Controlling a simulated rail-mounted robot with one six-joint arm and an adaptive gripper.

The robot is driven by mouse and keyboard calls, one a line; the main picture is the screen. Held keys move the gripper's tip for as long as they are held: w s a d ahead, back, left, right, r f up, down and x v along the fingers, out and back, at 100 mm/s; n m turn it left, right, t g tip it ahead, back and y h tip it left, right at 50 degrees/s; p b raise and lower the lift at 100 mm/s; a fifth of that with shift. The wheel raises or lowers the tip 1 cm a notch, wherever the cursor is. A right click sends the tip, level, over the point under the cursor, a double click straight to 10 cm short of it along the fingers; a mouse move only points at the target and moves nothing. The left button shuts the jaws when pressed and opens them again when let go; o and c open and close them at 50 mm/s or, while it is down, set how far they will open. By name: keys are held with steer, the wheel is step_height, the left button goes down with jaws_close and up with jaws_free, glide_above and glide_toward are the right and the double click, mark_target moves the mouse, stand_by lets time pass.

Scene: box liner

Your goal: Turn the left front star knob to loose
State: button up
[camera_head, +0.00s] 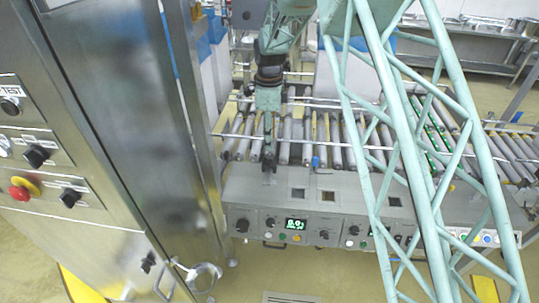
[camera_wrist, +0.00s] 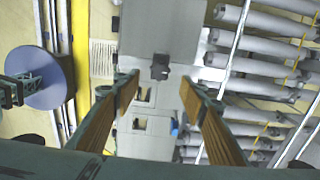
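A small dark knob (camera_wrist: 160,68), which I take for the left front star knob, sits on a grey panel in the wrist view. It is ahead of my gripper (camera_wrist: 162,84), roughly centred between the two orange-brown fingers. The fingers are wide apart with nothing between them, and appear clear of the knob. In the head view my gripper (camera_head: 268,160) hangs at the left part of the conveyor's front panel (camera_head: 253,190). The knob cannot be told apart from the dark fingertips there. Its setting cannot be read.
Square openings (camera_head: 298,195) and a blue piece (camera_head: 316,162) lie right of my gripper. Rollers (camera_head: 335,140) lie behind the panel. A steel cabinet (camera_head: 110,120) with an emergency stop (camera_head: 24,188) stands left.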

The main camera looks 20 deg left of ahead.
mark_target(270, 156)
steer(key=shift+f+b, duration=0.55)
steer(key=shift+f, duration=3.5)
steer(key=shift+c, duration=0.9)
steer(key=c, duration=0.7)
